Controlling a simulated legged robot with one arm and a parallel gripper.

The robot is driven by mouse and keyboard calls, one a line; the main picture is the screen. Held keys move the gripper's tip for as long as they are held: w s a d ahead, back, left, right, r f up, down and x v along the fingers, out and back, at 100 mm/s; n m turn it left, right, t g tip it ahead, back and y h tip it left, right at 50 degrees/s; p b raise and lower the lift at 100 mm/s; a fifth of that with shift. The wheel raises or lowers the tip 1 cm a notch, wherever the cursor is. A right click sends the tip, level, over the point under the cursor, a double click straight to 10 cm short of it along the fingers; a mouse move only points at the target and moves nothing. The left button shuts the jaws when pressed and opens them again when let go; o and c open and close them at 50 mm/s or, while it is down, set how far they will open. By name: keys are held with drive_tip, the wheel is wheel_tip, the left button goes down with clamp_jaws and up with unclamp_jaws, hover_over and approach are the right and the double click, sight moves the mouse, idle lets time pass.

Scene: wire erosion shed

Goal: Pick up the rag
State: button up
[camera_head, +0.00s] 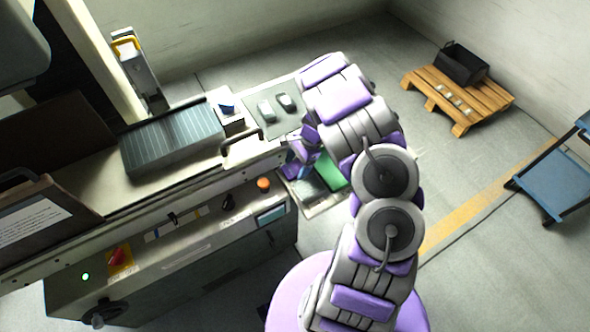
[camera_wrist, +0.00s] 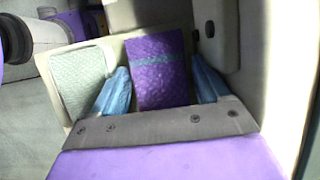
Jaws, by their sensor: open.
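A purple, crinkled cloth with a teal band, which looks like the rag (camera_wrist: 158,76), lies flat in a shallow pale tray (camera_wrist: 61,98) in the wrist view. My gripper (camera_wrist: 160,66) is open, with one blue finger at each side of the rag. The rag shows between the fingers, and I cannot tell how far above it they are. The near end of the rag is hidden behind my gripper's grey edge. In the head view my gripper (camera_head: 301,152) is beside the bench end, partly hidden by my arm.
A green pad (camera_wrist: 83,77) lies beside the rag in the same tray; a green piece (camera_head: 331,171) also shows in the head view. The machine bench (camera_head: 180,170) stands left. A pallet (camera_head: 420,80) with a black bin (camera_head: 461,65) and a blue cart (camera_head: 555,170) stand right.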

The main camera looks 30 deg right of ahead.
sight(294, 170)
drive_tip(key=shift+d, duration=0.15)
drive_tip(key=c, duration=0.7)
drive_tip(key=shift+r, duration=0.5)
drive_tip(key=r, duration=0.1)
drive_tip(key=s+r+p, duration=0.1)
drive_tip(key=shift+r, duration=0.4)
drive_tip(key=s, duration=0.5)
drive_tip(key=s+p, duration=0.1)
drive_tip(key=s, duration=0.4)
drive_tip(key=s+r, duration=0.1)
drive_tip(key=s, duration=0.4)
drive_tip(key=shift+d+r+p, duration=0.1)
drive_tip(key=shift+d+p, duration=0.05)
drive_tip(key=shift+p, duration=0.2)
drive_tip(key=shift+c, duration=0.2)
